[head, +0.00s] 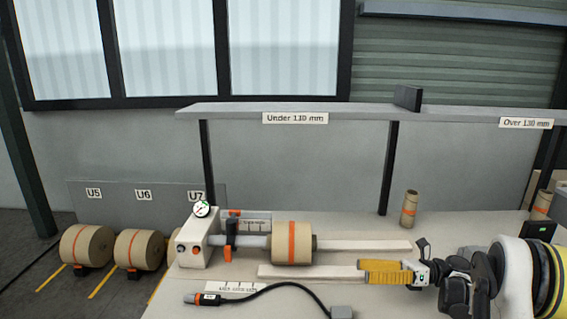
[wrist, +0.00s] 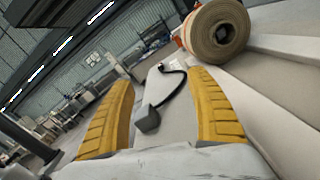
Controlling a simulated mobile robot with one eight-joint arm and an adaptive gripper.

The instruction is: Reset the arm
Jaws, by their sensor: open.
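My gripper (head: 362,271) is at the right of the head view, low over the bench, with its yellow ribbed fingers pointing left. In the wrist view the two fingers of my gripper (wrist: 160,78) stand wide apart with nothing held between them. The arm behind it reaches in from the right edge. A kraft paper roll (head: 292,243) with an orange band sits on the unwind shaft to the left of my gripper, apart from it. A roll (wrist: 216,32) also shows at the top of the wrist view, beyond the right finger.
The unwind unit (head: 196,246) with a gauge stands left on the bench (head: 355,228). A black cable (head: 275,290) lies at the front. Small cores (head: 409,209) stand behind. A shelf (head: 360,112) labelled by diameter spans above. More rolls (head: 88,246) sit at the left.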

